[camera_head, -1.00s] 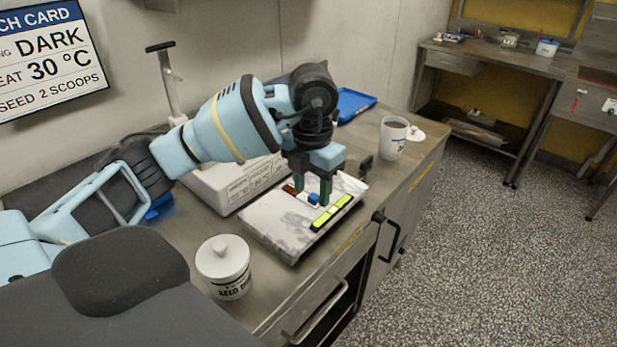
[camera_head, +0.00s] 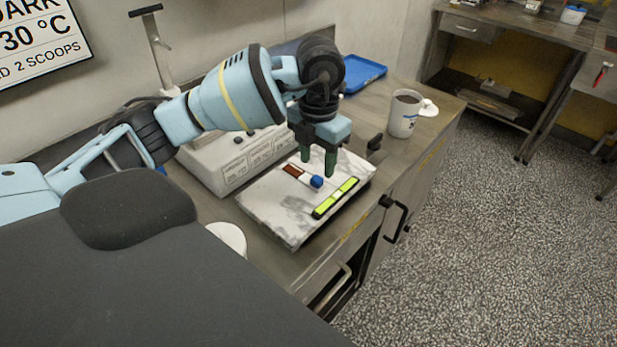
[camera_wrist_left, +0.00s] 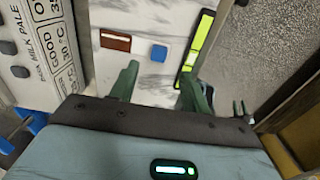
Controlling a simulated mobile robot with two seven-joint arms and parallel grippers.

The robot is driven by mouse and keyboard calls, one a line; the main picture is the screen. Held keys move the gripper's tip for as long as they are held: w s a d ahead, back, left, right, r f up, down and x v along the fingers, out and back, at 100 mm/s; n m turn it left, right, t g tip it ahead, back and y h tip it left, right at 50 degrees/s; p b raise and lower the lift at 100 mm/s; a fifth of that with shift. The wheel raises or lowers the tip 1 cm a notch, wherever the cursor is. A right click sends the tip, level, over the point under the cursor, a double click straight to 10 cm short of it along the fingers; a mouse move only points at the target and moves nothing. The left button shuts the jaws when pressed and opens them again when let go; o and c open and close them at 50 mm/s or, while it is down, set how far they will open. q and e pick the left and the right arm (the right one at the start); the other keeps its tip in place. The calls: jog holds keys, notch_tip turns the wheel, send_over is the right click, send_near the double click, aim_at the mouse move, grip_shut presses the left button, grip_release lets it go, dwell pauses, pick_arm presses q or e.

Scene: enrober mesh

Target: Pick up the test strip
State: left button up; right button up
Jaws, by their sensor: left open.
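The test strip appears to be the pale strip with a brown patch (camera_head: 293,170) at one end and a blue block (camera_head: 317,181) at the other. It lies on the white marble slab (camera_head: 290,225). In the left wrist view the brown patch (camera_wrist_left: 116,41) is left of the blue block (camera_wrist_left: 158,53); the pale part between blends with the marble. My left gripper (camera_head: 318,164) is open and empty, pointing down over the slab beside the blue block. In the wrist view its fingertips (camera_wrist_left: 160,75) are below the block, one to each side. My right gripper is out of view.
A yellow-green bar with black ends (camera_head: 335,198) lies along the slab's right edge, close to a finger. A white labelled box (camera_head: 235,165) stands behind left. A cup of brown liquid (camera_head: 405,115), a blue tray (camera_head: 362,74) and a white-lidded jar (camera_head: 228,237) are around.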

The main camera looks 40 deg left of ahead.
aim_at(314, 180)
pick_arm(q)
jog(key=shift+s+a+f, duration=0.15)
jog(key=shift+f, duration=2.35)
grip_shut()
jog(key=shift+r, duration=0.1)
jog(key=shift+r, duration=0.45)
notch_tip(314, 180, up, 2)
jog(key=shift+r, duration=0.15)
jog(key=s+d, duration=0.3)
jog(key=d, duration=0.4)
jog(key=s+d+r, duration=0.1)
jog(key=s+d, duration=0.2)
jog(key=d, duration=0.5)
jog(key=shift+r, duration=0.3)
